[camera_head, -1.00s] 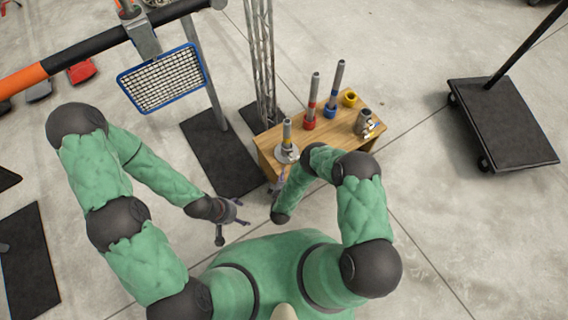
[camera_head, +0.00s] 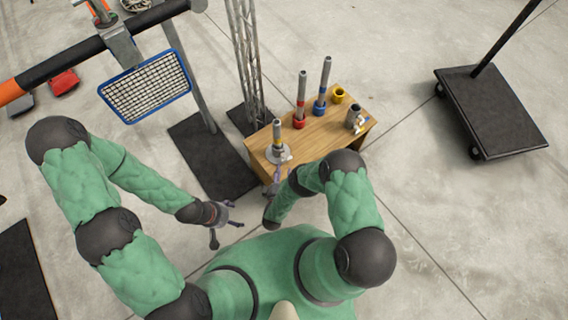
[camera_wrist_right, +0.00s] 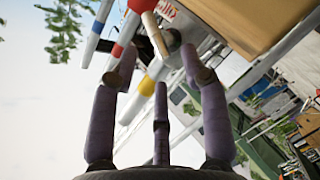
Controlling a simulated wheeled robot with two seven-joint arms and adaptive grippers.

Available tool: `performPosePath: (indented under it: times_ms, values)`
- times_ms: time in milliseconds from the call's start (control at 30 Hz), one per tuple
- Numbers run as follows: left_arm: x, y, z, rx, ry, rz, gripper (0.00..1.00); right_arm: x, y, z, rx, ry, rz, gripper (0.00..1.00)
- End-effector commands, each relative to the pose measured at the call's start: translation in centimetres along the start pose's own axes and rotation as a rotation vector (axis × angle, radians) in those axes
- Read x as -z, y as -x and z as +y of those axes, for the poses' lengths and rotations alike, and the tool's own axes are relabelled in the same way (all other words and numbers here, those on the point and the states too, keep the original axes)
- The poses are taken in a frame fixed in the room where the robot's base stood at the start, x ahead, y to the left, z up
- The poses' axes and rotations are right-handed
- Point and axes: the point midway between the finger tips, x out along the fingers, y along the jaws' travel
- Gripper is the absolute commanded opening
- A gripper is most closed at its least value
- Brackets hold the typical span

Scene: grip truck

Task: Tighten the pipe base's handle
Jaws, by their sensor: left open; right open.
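The pipe base (camera_head: 279,154) is a grey round flange at the table's near left corner. A grey pipe with a yellow band (camera_head: 277,132) stands upright in it. In the right wrist view this pipe (camera_wrist_right: 143,95) slants behind the fingers, beside a pale tan rod (camera_wrist_right: 155,36) that may be the handle. My right gripper (camera_head: 274,178) is open at the table's near edge, just in front of the base; its purple fingers (camera_wrist_right: 159,72) spread before the pipe. I cannot tell whether they touch anything. My left gripper (camera_head: 225,214) is open and empty over the floor, left of the table.
The wooden table (camera_head: 318,135) also holds a red-based pipe (camera_head: 300,105), a blue-based pipe (camera_head: 322,90), a yellow ring (camera_head: 339,94) and a metal fitting (camera_head: 354,118). A lattice column (camera_head: 245,60) stands behind left. A black cart (camera_head: 490,110) is far right.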

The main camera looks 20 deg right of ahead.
Motion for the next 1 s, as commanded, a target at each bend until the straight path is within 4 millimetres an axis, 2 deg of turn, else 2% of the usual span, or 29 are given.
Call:
performPosePath:
  times_ms: [100,300,467,733,767,900,1000]
  values:
    - [0.0,-0.8,-0.3,0.0,0.0,0.0,0.74,-0.1,-2.2,-0.1,-0.002,0.0,-0.002,0.46]
    - [0.1,-1.5,-0.5,0.0,0.0,0.0,0.74,-0.1,-4.5,-0.1,0.0,-0.001,0.0,0.46]
    - [0.1,-1.7,-0.6,0.0,0.0,0.0,0.74,0.0,-5.3,-0.1,0.001,0.0,0.0,0.46]
    - [0.1,-1.6,-0.6,0.0,0.0,0.0,0.74,0.0,-5.4,0.0,0.002,0.0,0.0,0.46]
    - [0.1,-1.6,-0.6,0.0,0.0,0.0,0.74,0.0,-5.4,0.0,0.002,0.0,0.0,0.4]
    - [0.1,-1.6,-0.6,0.0,0.0,0.0,0.74,0.0,-5.4,-0.1,0.003,0.0,0.001,0.01]
    - [0.1,-1.6,-0.6,0.0,0.0,0.0,0.74,0.0,-5.3,-0.1,0.005,0.0,0.002,0.0]
